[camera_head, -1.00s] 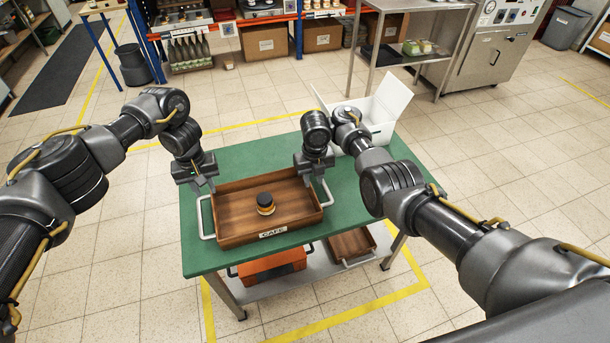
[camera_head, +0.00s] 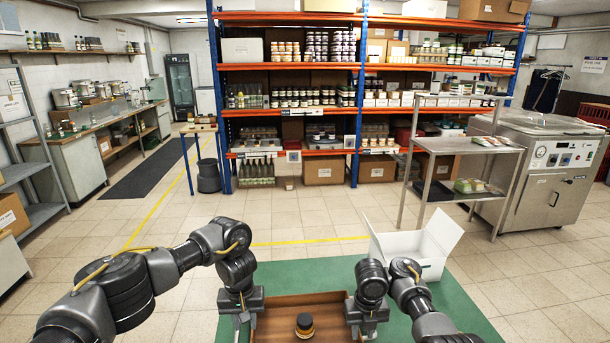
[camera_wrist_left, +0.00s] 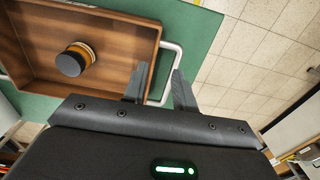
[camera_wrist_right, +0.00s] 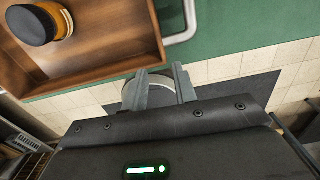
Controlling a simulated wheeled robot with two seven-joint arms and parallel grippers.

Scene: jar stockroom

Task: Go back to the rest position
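A wooden tray (camera_head: 335,312) lies on the green table (camera_head: 310,273), with one dark-lidded amber jar (camera_head: 305,323) standing in it. My left gripper (camera_head: 243,320) is at the tray's left side; in the left wrist view its two fingers (camera_wrist_left: 158,80) are apart, and the tray's pale handle (camera_wrist_left: 176,52) shows between and beyond them. My right gripper (camera_head: 365,329) is at the tray's right side. In the right wrist view its fingers (camera_wrist_right: 160,80) are apart and empty, with the other handle (camera_wrist_right: 187,25) clear of them. The tray's front is cut off in the head view.
An open white box (camera_head: 420,262) stands at the table's back right. Behind are a metal trolley (camera_head: 455,146), a steel machine (camera_head: 545,180), loaded shelves (camera_head: 290,68) and a dark bin (camera_head: 208,176).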

